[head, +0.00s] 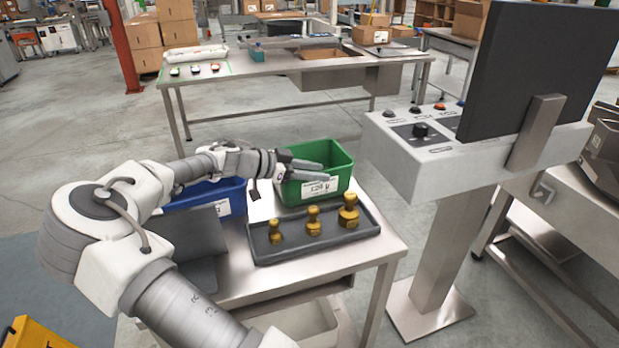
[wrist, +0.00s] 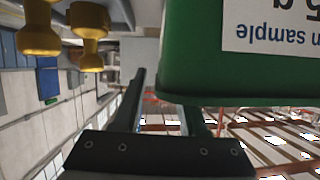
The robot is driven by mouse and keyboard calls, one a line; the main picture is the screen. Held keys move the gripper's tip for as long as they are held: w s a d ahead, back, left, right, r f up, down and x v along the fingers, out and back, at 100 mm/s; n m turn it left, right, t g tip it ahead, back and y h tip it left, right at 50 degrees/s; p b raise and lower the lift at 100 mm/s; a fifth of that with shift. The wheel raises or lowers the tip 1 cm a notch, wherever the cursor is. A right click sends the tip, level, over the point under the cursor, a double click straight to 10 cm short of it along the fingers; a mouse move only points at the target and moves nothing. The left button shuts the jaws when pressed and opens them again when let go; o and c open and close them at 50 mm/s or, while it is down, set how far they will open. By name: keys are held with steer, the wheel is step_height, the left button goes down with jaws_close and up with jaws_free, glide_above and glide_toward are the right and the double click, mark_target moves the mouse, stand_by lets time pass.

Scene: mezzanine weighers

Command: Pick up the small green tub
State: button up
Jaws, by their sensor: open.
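The small green tub (head: 340,171) stands upright on the steel table, with a white label on its front. It also shows large at the upper right of the wrist view (wrist: 190,55), upside down. My gripper (head: 326,171) is open, its two fingers over the tub's left part and opening in the head view. In the wrist view the gripper (wrist: 160,95) has one finger beside the tub. The tip of the other finger is hidden behind the tub's rim. I cannot tell whether either finger touches the tub.
A dark tray (head: 262,256) with brass weights (head: 313,219) lies in front of the tub. A blue bin (head: 232,198) stands to its left. A console with a dark screen (head: 535,70) rises on the right. Another steel table (head: 240,73) stands behind, across open floor.

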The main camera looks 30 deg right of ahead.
steer(key=shift+x, duration=1.45)
jaws_close()
steer(key=shift+r, duration=0.1)
